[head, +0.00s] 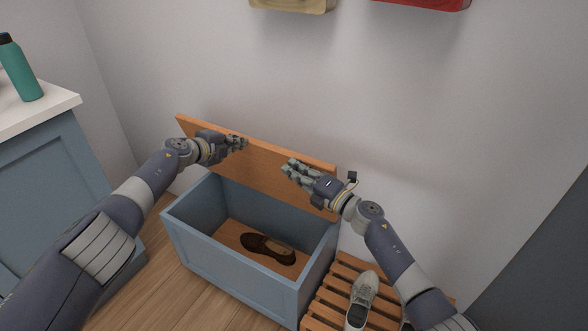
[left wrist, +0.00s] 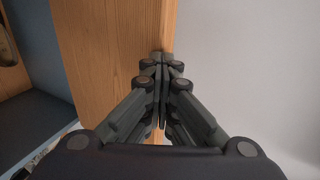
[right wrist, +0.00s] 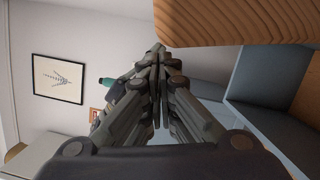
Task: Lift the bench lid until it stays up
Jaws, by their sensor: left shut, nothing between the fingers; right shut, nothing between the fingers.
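The bench is a blue box (head: 215,264) with an orange-brown wooden lid (head: 262,168). The lid stands raised at the back, near the wall, and the box is open. A brown shoe (head: 266,247) lies inside on the wooden floor. My left gripper (head: 243,143) is shut and empty at the lid's upper part; in the left wrist view its tips (left wrist: 162,56) overlap the lid's edge. My right gripper (head: 289,170) is shut and empty in front of the lid's right half. In the right wrist view the lid (right wrist: 235,22) is close beside its fingers. Contact cannot be told.
A slatted wooden rack (head: 325,302) with pale shoes (head: 361,297) stands right of the bench. A blue cabinet (head: 45,190) with a white top and a teal bottle (head: 20,70) is at left. Yellow and red items (head: 425,3) hang above on the wall.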

